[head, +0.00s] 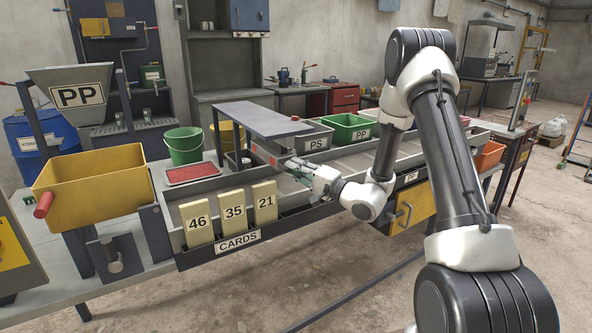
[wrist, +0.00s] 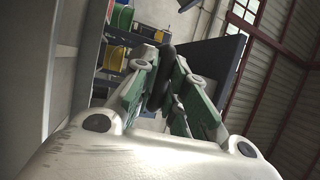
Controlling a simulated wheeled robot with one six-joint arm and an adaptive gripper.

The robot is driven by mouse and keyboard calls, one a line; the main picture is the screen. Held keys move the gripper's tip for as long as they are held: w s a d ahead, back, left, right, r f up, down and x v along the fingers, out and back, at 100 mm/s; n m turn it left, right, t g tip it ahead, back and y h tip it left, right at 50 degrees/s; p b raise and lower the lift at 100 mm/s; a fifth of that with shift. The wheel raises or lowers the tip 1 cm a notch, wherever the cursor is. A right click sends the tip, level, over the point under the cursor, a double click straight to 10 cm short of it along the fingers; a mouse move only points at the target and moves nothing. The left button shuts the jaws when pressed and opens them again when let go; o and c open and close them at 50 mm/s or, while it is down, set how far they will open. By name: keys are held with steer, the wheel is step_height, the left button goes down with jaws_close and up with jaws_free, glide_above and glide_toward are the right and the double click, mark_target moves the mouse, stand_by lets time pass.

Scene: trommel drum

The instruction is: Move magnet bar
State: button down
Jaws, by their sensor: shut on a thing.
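My gripper (head: 285,163) is over the long grey trough, just below and in front of a raised grey slab. A small red-faced bar (head: 263,154), which I take for the magnet bar, shows at the fingertips under the slab. In the wrist view my gripper's green fingers (wrist: 168,68) are closed together around something dark. Much of the held thing is hidden by the fingers, and its full shape cannot be told.
The grey slab (head: 258,119) stands close above the gripper. Cards 46 (head: 197,222), 35 (head: 234,208) and 21 (head: 265,201) stand at the trough's front. A yellow hopper (head: 95,190) is at left.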

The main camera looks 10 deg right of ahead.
steer(key=shift+s+r, duration=0.1)
steer(key=shift+r, duration=0.05)
steer(key=c, duration=1.8)
jaws_free()
steer(key=shift+s, duration=0.1)
steer(key=shift+o, duration=0.2)
steer(key=shift+d, duration=0.1)
steer(key=v, duration=1.2)
